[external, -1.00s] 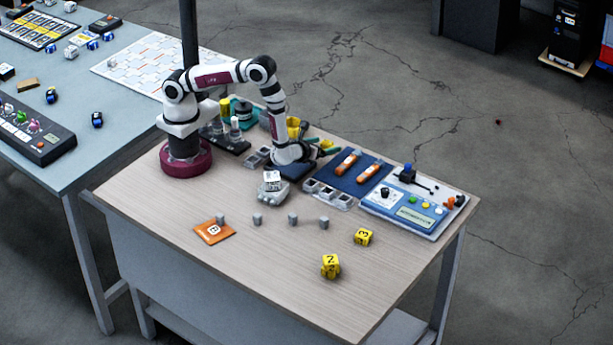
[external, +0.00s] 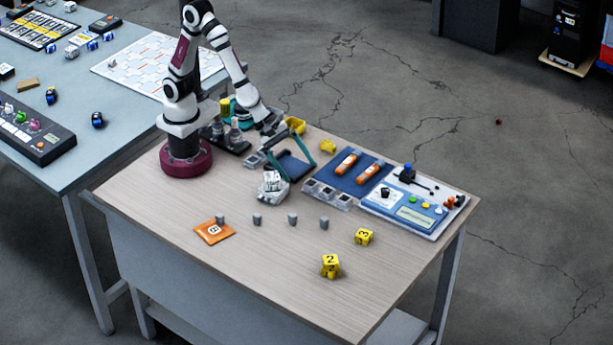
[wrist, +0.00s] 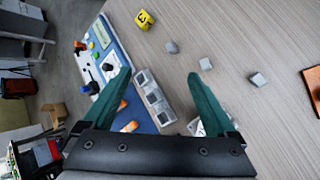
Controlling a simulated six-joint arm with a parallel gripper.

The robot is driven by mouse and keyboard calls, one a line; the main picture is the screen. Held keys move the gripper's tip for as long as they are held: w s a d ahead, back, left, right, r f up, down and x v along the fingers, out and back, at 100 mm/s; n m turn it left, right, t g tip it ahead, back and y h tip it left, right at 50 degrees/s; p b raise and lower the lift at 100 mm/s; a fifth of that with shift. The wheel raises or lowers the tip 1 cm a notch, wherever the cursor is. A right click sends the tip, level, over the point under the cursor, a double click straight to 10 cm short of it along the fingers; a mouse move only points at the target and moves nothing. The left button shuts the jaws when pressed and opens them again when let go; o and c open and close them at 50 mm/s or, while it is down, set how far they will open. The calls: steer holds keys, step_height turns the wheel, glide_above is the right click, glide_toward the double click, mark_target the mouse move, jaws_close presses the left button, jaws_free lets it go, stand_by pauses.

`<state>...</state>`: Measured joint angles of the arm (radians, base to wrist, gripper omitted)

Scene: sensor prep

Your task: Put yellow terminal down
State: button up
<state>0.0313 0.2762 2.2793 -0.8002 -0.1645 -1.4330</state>
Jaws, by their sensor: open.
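A small yellow piece (external: 328,146), which looks like the yellow terminal, lies at the back of the wooden table, behind the dark blue mat. Another yellow piece (external: 294,125) shows farther left, partly behind my wrist. My gripper (external: 292,167) is open and empty, pointing down and forward above the dark pad left of the mat. Neither back yellow piece shows in the wrist view.
The blue mat (external: 342,184) holds two orange-and-white parts. Small open bins (external: 330,195) line its front edge; a control panel (external: 415,200) stands right. A white-grey block (external: 271,188) sits just ahead.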

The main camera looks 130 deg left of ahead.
steer(key=s+d+r+m+g+h, duration=0.2)
steer(key=s+d+r+m, duration=0.1)
steer(key=s+m, duration=0.6)
steer(key=s+d+r+m+g+h, duration=0.1)
steer(key=s+d+r+m+g, duration=0.1)
steer(key=s+m, duration=0.65)
steer(key=s+a+r+m+g+y, duration=0.1)
steer(key=s+a+m+g+y, duration=0.1)
steer(key=s+m, duration=0.4)
steer(key=s+a+m+g+y, duration=0.1)
steer(key=s+a+m+g, duration=0.1)
steer(key=s+a+m, duration=0.3)
steer(key=s+m, duration=0.2)
steer(key=m, duration=0.1)
steer(key=shift+a+r+m+y, duration=0.25)
steer(key=shift+r+m+y, duration=0.1)
steer(key=shift+r+y, duration=0.05)
